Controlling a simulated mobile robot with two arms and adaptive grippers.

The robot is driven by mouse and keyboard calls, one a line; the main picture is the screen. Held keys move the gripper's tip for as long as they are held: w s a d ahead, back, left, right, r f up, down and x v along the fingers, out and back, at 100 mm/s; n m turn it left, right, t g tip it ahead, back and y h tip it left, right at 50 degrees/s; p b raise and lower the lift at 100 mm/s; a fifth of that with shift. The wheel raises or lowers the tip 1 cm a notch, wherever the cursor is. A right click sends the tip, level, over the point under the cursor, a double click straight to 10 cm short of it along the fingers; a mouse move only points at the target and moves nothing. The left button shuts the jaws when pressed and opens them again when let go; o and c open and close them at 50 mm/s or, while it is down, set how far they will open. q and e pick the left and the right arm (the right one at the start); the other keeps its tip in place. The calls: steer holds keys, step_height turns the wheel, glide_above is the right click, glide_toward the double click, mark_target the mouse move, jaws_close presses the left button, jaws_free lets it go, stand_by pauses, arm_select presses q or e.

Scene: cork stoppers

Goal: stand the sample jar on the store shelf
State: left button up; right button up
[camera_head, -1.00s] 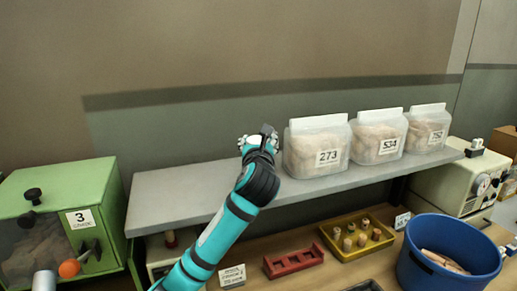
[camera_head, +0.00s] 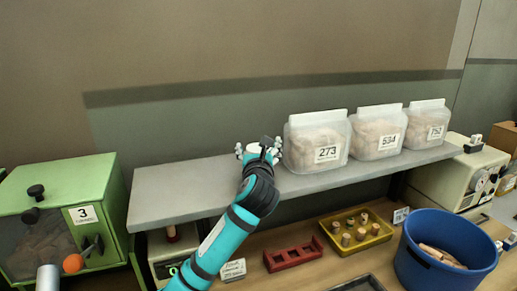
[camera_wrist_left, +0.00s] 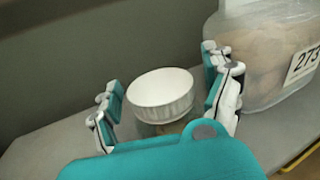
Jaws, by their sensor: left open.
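The sample jar (camera_wrist_left: 161,96), seen mostly as a ribbed white lid, is between the fingers of my left gripper (camera_wrist_left: 167,103) in the left wrist view. My left gripper is open, with a finger on each side of the lid and gaps visible between. In the head view the white lid (camera_head: 254,149) shows between the spread fingers of my left gripper (camera_head: 258,150), over the grey store shelf (camera_head: 180,190). The jar looks upright on the shelf; its lower part is mostly hidden by my gripper. My right gripper is not in view.
Bag-like container 273 (camera_head: 318,142) stands close to the right of my gripper, with containers 534 (camera_head: 378,133) and a third (camera_head: 426,125) beyond. The shelf's left part is clear. Below are a red rack (camera_head: 293,254), a yellow tray (camera_head: 374,245) and a blue bucket (camera_head: 410,270).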

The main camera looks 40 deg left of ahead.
arm_select(q)
steer(key=shift+r, duration=0.15)
steer(key=b+v, duration=0.2)
steer(key=v, duration=1)
steer(key=shift+b, duration=0.35)
